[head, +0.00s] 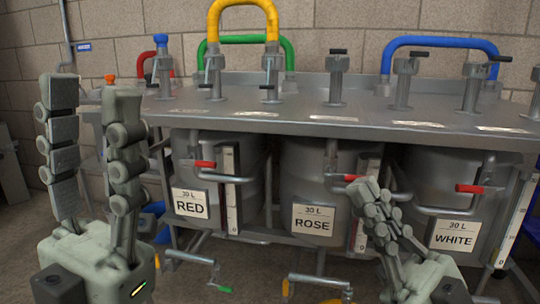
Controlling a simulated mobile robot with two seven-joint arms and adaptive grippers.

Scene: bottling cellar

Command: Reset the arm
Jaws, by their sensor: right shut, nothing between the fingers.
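My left gripper (88,88) is at the left of the head view, fingers pointing up and spread wide apart, with nothing between them. It stands in front of the left end of the steel bench. My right gripper (363,184) is at the lower right, fingers together and tilted up to the left, holding nothing. It is in front of the gap between the ROSE tank (310,190) and the WHITE tank (430,175), hiding part of the pipework there. Whether it touches anything there I cannot tell.
The steel bench (300,124) carries several valve posts and yellow (243,4), green (289,52), red (146,62) and blue (440,41) hoses. Below are the RED tank (190,160), red-handled taps (205,164) and low pipes (190,258). Open floor shows at the far left.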

